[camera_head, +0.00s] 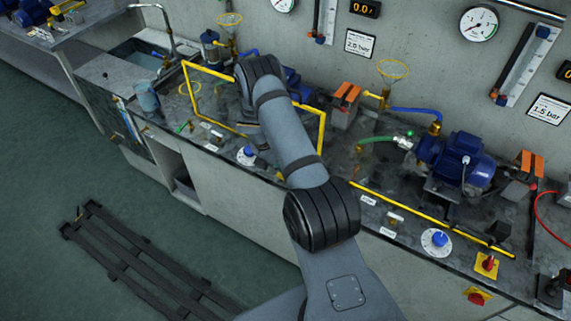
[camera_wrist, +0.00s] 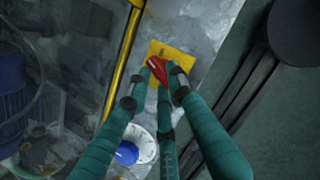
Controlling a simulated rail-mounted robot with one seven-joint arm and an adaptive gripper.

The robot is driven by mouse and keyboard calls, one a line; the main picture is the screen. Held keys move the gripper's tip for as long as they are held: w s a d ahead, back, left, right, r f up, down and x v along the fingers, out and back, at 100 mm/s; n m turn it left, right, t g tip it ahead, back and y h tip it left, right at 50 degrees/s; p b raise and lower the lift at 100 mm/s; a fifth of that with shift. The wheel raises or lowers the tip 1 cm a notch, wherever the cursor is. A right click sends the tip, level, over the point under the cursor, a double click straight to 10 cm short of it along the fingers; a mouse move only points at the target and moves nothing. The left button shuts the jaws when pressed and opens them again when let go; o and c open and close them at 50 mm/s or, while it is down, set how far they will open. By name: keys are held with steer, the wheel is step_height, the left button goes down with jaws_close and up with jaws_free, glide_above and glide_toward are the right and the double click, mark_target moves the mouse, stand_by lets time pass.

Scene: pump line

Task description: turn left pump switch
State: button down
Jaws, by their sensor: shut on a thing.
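The left pump switch is a red knob (camera_wrist: 158,72) on a yellow plate (camera_wrist: 184,55), in the wrist view. My gripper (camera_wrist: 161,77) has its green fingers closed around the red knob. The knob lies at a slant to the plate. In the head view my arm covers the gripper and this switch. A similar red switch on a yellow plate (camera_head: 487,264) is in plain view at the right pump.
A dial with a blue knob (camera_wrist: 128,152) lies close to my fingers. A yellow rail (camera_wrist: 122,65) runs beside the switch. Blue pump (camera_wrist: 15,100) is at left. Bench wall and dark rack (camera_head: 140,262) lie in front.

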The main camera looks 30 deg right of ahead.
steer(key=m, duration=0.1)
steer(key=m+g+b, duration=0.1)
steer(key=m, duration=0.1)
steer(key=shift+w+f+b, duration=0.2)
steer(key=shift+w+b, duration=0.1)
steer(key=m+b, duration=0.1)
steer(key=b, duration=0.1)
steer(key=m+g+b, duration=0.1)
steer(key=m, duration=0.1)
steer(key=shift+w+d+f+m+b, duration=0.1)
steer(key=shift+w+d+m+b, duration=0.1)
steer(key=shift+m+b, duration=0.15)
steer(key=m+g+y+b, duration=0.1)
steer(key=m+b, duration=0.2)
steer(key=shift+d, duration=0.2)
steer(key=shift+d+r+m+g+y+b, duration=0.1)
steer(key=shift+r+m+g+y+b, duration=0.15)
steer(key=shift+m+b, duration=0.35)
steer(key=shift+d+m+g+y+b, duration=0.15)
steer(key=shift+m+g+b, duration=0.15)
steer(key=shift+m, duration=0.55)
steer(key=shift+a, duration=0.1)
steer(key=c, duration=1.8)
jaws_free()
steer(key=shift+r, duration=0.1)
step_height(320, 180, up, 10)
